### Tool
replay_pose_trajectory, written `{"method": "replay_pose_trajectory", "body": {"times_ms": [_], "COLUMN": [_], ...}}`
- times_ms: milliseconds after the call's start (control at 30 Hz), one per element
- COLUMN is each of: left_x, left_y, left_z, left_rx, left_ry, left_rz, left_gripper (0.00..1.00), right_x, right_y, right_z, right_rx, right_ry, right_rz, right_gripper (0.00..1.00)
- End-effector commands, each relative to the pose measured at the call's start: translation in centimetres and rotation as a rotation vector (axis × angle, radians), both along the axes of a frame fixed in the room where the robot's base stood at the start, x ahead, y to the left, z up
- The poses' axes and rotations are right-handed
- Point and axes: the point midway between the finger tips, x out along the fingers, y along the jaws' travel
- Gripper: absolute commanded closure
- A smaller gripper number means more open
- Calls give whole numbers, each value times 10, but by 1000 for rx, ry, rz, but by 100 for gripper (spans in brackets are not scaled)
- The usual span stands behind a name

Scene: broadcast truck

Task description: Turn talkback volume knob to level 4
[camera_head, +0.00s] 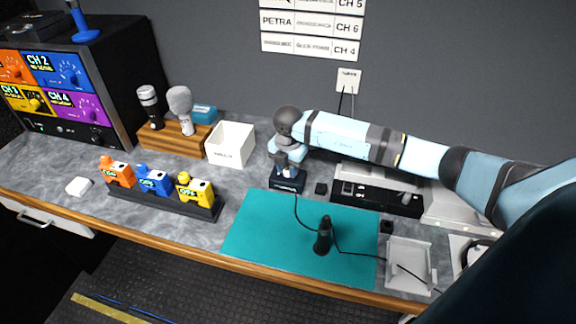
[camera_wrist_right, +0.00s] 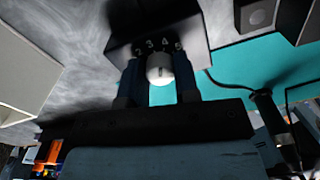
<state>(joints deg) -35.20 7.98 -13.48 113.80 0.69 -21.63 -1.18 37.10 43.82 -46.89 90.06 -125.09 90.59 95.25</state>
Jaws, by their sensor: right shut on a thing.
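The talkback unit is a small dark box (camera_head: 288,185) at the back edge of the teal mat. In the right wrist view, its face (camera_wrist_right: 120,22) carries white numbers, with 3 and 4 readable beside the knob. The talkback volume knob is a pale round knob (camera_wrist_right: 160,68) with a small dark mark. Which number the mark points to, I cannot tell. My right gripper (camera_head: 288,168) is over the box, and in the wrist view its two fingers (camera_wrist_right: 161,80) are on either side of the knob, shut on it. My left gripper is not in view.
A white open box (camera_head: 231,144) stands left of the talkback unit. A dark microphone (camera_head: 323,235) stands on the teal mat (camera_head: 262,235), with a cable near the unit. Orange, blue and yellow camera-like blocks (camera_head: 155,181) sit in a row at left. A white tray (camera_head: 409,264) lies at right.

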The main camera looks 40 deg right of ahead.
Motion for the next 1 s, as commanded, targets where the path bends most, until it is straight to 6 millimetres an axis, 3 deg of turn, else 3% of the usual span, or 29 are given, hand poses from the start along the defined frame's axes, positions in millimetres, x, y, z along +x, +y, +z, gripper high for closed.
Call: {"method": "replay_pose_trajectory", "body": {"times_ms": [733,767,833,1000], "left_x": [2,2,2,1], "left_y": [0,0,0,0], "left_z": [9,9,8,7], "left_rx": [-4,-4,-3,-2], "left_ry": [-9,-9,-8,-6], "left_rz": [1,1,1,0], "left_gripper": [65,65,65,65], "right_x": [1,1,1,0], "right_y": [-1,-1,-1,0], "right_z": [1,1,1,1], "right_rx": [-1,-1,-1,0], "right_ry": [-4,-4,-4,-2], "right_rz": [-86,-86,-85,-85], "right_gripper": [94,64,48,45]}}
